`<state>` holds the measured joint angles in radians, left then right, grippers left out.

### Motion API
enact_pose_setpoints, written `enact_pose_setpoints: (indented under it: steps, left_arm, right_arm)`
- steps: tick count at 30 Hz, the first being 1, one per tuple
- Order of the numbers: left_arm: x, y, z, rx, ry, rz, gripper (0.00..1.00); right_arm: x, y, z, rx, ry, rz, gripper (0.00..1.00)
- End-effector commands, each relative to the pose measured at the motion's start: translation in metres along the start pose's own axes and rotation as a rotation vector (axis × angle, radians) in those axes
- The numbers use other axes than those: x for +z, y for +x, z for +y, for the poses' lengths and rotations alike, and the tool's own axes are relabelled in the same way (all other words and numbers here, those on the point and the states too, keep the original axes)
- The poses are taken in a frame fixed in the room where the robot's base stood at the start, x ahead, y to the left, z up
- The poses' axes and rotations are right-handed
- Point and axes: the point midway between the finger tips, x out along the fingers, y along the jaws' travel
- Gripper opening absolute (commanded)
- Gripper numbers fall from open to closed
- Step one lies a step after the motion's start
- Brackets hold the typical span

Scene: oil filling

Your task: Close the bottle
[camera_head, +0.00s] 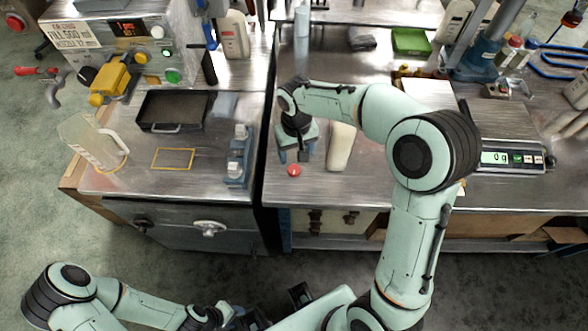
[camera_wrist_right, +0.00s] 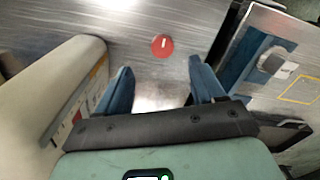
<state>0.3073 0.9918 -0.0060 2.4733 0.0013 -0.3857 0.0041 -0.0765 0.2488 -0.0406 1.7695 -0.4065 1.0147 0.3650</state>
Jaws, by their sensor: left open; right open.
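A small round red cap (camera_head: 293,170) lies on the metal table near its front edge; the right wrist view shows it (camera_wrist_right: 162,46) just beyond the gap between the fingers. My right gripper (camera_head: 293,157) is open and empty, pointing down just behind the cap; its blue fingers (camera_wrist_right: 158,88) are apart. A cream bottle (camera_head: 342,147) is close to the right of this gripper; it also shows at the left of the right wrist view (camera_wrist_right: 55,95). My arm partly hides its top, so I cannot tell whether it is open.
A translucent jug (camera_head: 92,143) stands on the left table beside a yellow outlined square (camera_head: 173,159). A black tray (camera_head: 174,110) and a blue-grey fixture (camera_head: 238,160) are there too. A scale (camera_head: 512,157) is at the right. A gap separates the two tables.

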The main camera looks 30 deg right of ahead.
Motion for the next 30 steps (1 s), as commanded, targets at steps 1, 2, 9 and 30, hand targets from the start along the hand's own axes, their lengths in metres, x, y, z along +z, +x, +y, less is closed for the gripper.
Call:
enact_pose_setpoints:
  steps: [1, 2, 9, 30]
  left_arm:
    - [0.001, 0.002, -0.001, 0.000, 0.000, -0.001, 0.43]
    - [0.001, 0.003, -0.001, 0.000, 0.000, -0.001, 0.43]
    - [0.001, 0.004, -0.002, -0.001, -0.001, -0.002, 0.43]
    - [0.001, 0.004, -0.002, -0.001, -0.001, -0.002, 0.43]
  right_arm:
    - [0.001, 0.012, 0.000, 0.001, 0.000, -0.005, 0.68]
    - [0.002, 0.017, 0.000, 0.001, 0.000, -0.006, 0.68]
    - [0.001, 0.040, 0.000, 0.000, 0.002, -0.002, 0.68]
    - [-0.002, 0.089, -0.002, 0.000, 0.002, -0.003, 0.68]
